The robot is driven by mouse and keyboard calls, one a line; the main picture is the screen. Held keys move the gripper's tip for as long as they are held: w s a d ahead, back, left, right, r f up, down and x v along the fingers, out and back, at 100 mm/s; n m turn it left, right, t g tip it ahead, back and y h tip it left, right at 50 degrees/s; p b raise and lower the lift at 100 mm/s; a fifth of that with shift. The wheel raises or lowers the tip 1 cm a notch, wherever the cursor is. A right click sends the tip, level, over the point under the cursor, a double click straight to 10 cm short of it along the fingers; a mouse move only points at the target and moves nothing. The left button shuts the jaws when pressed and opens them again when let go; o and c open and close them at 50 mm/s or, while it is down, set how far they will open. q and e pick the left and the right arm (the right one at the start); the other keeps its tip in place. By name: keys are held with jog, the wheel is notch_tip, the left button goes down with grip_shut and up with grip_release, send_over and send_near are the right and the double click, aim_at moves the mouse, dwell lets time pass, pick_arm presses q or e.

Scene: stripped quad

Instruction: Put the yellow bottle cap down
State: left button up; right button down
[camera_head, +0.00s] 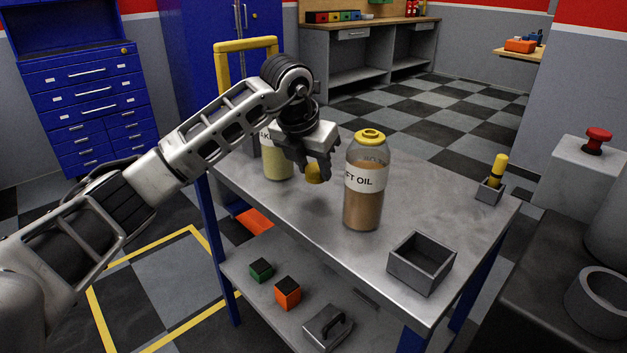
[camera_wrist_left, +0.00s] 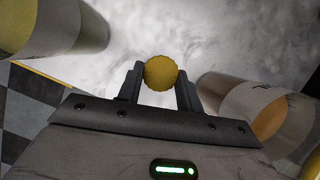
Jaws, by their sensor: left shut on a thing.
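The yellow bottle cap (camera_head: 313,174) is held between the fingers of my left gripper (camera_head: 311,168), above the metal table top. In the left wrist view the round, ridged yellow cap (camera_wrist_left: 160,73) sits between the two dark fingertips (camera_wrist_left: 160,85). Whether it touches the table cannot be told. A bottle of pale yellow liquid (camera_head: 277,163) stands behind and left of the gripper, partly hidden by it. A brown oil bottle (camera_head: 364,205) with a yellow cap on top (camera_head: 370,135) stands just right of the gripper. My right gripper is not in view.
The metal table (camera_head: 455,190) has free room right of the oil bottle. A grey open box (camera_head: 421,263) is near its front edge, and a small holder with a yellow-handled item (camera_head: 497,172) is at the right corner. Green (camera_head: 261,269) and orange (camera_head: 287,292) blocks lie on the lower shelf.

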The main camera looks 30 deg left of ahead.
aim_at(314, 182)
pick_arm(q)
jog(key=shift+w+a+f, duration=0.15)
jog(key=shift+w+f, duration=0.2)
jog(key=shift+f, duration=0.15)
notch_tip(314, 182, down, 3)
jog(key=shift+f, duration=0.1)
jog(key=shift+f, duration=0.15)
jog(key=o, duration=0.9)
jog(key=shift+o, duration=0.2)
